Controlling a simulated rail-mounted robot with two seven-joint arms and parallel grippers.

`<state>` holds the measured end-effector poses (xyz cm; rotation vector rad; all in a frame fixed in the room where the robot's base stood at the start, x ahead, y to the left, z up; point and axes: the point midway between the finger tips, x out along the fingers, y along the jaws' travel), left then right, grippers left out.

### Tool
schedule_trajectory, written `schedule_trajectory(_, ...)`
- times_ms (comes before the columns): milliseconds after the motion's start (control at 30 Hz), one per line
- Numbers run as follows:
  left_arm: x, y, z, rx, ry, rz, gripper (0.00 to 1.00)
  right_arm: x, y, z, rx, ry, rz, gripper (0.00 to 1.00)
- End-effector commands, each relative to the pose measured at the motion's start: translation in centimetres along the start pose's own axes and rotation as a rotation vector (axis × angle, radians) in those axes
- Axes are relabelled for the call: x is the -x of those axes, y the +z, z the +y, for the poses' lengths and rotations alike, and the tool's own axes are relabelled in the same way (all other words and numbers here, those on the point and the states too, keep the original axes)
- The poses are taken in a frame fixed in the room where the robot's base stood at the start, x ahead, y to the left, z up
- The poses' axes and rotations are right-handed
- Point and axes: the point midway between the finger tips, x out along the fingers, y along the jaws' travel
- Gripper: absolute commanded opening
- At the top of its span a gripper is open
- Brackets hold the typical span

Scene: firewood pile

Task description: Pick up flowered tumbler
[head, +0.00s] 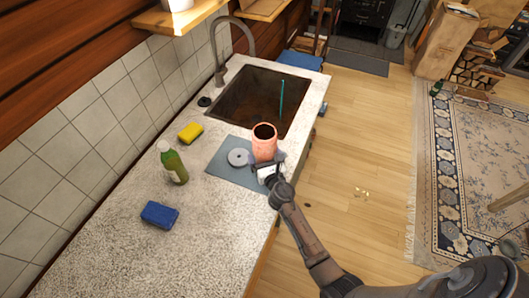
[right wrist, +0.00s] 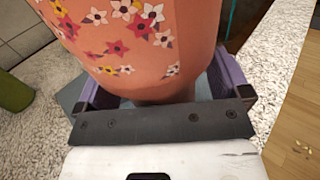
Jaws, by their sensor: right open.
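The flowered tumbler (head: 264,143) is salmon-orange and stands upright on a grey mat (head: 222,168) beside the sink. In the right wrist view the tumbler (right wrist: 130,45) fills the upper middle and shows white, red and yellow flowers. My right gripper (head: 267,170) is at the near side of the tumbler. In the right wrist view my right gripper (right wrist: 165,85) is open, with one purple finger on each side of the tumbler's lower part. The fingertips are partly hidden behind it. My left gripper is not in view.
A round grey lid (head: 238,157) lies left of the tumbler. A green bottle (head: 173,163), a yellow sponge (head: 191,132) and a blue sponge (head: 160,214) are on the counter (head: 215,230). The sink (head: 262,95) with a teal straw (head: 281,99) is behind. The counter's right edge is close.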

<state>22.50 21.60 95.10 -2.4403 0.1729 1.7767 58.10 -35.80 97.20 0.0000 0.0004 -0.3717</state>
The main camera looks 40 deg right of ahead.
Motion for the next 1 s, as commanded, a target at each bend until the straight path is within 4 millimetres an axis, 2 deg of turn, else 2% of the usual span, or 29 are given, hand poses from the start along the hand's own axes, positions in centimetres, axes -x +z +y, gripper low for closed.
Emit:
schedule_trajectory(133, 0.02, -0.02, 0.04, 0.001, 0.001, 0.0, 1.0, 0.01, 0.02, -0.02, 0.0, 0.0, 0.0, 0.94)
schedule_trajectory(800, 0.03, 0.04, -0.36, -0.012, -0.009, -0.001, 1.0, -0.01, 0.15, 0.0, 0.0, 0.0, -0.003, 0.32)
schedule_trajectory(1000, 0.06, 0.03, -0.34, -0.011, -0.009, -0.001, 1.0, -0.01, 0.18, 0.0, 0.0, 0.0, -0.003, 0.32)
